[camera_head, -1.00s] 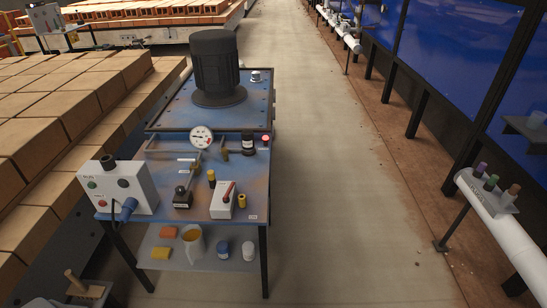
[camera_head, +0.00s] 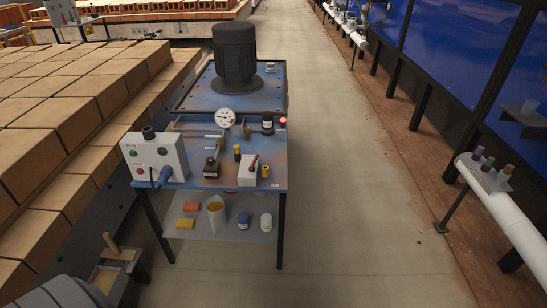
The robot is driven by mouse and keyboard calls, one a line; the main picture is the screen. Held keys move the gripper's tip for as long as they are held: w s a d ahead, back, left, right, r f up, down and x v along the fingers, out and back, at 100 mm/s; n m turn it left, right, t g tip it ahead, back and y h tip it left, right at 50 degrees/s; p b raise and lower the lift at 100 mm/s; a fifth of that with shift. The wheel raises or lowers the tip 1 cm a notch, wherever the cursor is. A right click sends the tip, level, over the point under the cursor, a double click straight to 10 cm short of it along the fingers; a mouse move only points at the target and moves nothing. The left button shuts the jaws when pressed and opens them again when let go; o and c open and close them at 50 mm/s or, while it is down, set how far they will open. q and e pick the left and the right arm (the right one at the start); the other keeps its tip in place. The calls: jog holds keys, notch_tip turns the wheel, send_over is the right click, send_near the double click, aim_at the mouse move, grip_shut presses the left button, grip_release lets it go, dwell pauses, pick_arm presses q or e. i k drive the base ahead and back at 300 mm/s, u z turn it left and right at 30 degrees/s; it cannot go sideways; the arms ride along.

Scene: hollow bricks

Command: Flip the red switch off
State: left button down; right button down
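The red switch (camera_head: 254,162) is a small red lever on a white box (camera_head: 248,175), near the front right of the blue machine table (camera_head: 225,184). The lever leans up and to the right. A small red light (camera_head: 283,122) shows at the table's right edge, behind the switch. Neither of my grippers shows in the head view, so nothing is seen touching the switch.
A grey control box (camera_head: 154,157) with a blue plug stands left of the switch. A gauge (camera_head: 225,118) and small bottles stand behind it. Stacked bricks (camera_head: 60,120) fill the left. The concrete floor (camera_head: 345,180) to the right is clear.

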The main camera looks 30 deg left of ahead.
aim_at(251, 169)
jog(key=z, duration=0.05)
jog(key=i, duration=1)
jog(key=u, duration=0.45)
